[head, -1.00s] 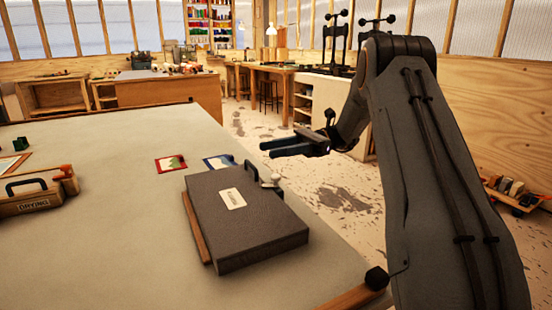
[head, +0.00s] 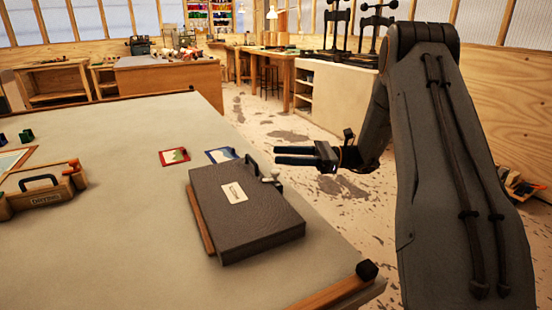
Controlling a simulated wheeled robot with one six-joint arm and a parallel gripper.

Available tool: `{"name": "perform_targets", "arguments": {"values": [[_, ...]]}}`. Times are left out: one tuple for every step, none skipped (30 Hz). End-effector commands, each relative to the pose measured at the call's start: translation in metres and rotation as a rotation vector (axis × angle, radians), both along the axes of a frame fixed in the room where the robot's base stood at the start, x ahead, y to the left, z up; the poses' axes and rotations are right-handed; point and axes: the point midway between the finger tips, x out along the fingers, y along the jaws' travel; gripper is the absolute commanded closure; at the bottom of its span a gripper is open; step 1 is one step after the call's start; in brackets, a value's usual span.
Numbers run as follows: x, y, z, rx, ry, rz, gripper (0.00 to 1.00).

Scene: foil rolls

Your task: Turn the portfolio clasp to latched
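The dark grey portfolio (head: 245,222) lies flat on the table (head: 110,240), with a white label on its top and a dark handle at its far right edge. The small pale clasp (head: 272,176) sits by that handle; it is too small to tell which way it is turned. My gripper (head: 276,155) is beyond and a little right of the clasp, apart from it, with its dark fingers pointing left. Two fingers show with a gap between them, and nothing is seen held.
A red-bordered card (head: 174,156) and a blue card (head: 221,155) lie behind the portfolio. A wooden box labelled DRYING (head: 45,190) stands at the left. The table's right edge runs close beside the portfolio. The table's middle is clear.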

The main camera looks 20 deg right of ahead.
Motion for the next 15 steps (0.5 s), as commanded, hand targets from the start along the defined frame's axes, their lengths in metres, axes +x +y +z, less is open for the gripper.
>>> {"name": "perform_targets", "arguments": {"values": [[-0.009,-0.009,-0.006,0.003,0.015,-0.090,0.60],[-0.012,-0.013,-0.012,-0.002,0.020,-0.139,0.60],[-0.017,-0.018,-0.021,-0.010,0.026,-0.199,0.60],[-0.020,-0.022,-0.027,-0.015,0.032,-0.239,0.60],[-0.024,-0.025,-0.033,-0.023,0.037,-0.273,0.60],[-0.028,-0.029,-0.039,-0.034,0.046,-0.313,0.60],[-0.030,-0.031,-0.043,-0.040,0.050,-0.338,0.60],[-0.033,-0.033,-0.047,-0.047,0.055,-0.356,0.60],[-0.034,-0.034,-0.050,-0.053,0.057,-0.374,0.60],[-0.035,-0.035,-0.053,-0.057,0.061,-0.384,0.60],[-0.035,-0.034,-0.054,-0.059,0.062,-0.389,0.60],[-0.034,-0.032,-0.055,-0.061,0.061,-0.392,0.60],[-0.033,-0.030,-0.056,-0.061,0.061,-0.393,0.60],[-0.031,-0.028,-0.056,-0.061,0.061,-0.393,0.60],[-0.028,-0.023,-0.056,-0.062,0.060,-0.392,0.60]]}}
